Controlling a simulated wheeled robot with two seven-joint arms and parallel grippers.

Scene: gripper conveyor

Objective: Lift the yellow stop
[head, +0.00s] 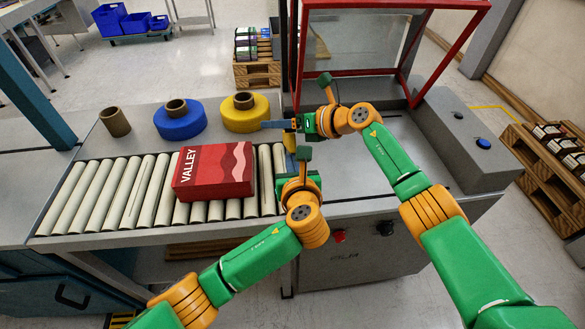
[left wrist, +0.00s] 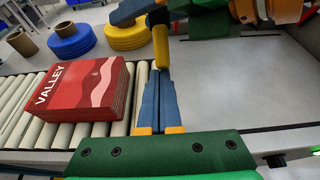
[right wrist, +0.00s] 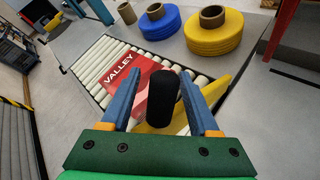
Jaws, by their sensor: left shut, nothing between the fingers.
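The yellow stop (right wrist: 216,88) shows as a yellow plate at the end of the roller conveyor, with a black handle (right wrist: 163,98) in front of it. In the left wrist view a yellow upright part of it (left wrist: 161,47) stands beyond my left fingertips. My left gripper (left wrist: 158,72) is shut and empty, pointing at the stop; I cannot tell whether it touches. My right gripper (right wrist: 162,74) is open, with its blue fingers on either side of the black handle and a gap to each. In the head view my right gripper (head: 270,124) largely hides the stop.
A red VALLEY box (head: 215,171) lies on the rollers (head: 105,188) left of my grippers. A blue roll (head: 180,122), a yellow roll (head: 246,115) and a brown tube (head: 115,122) stand behind. A red-framed guard (head: 395,72) rises behind the machine.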

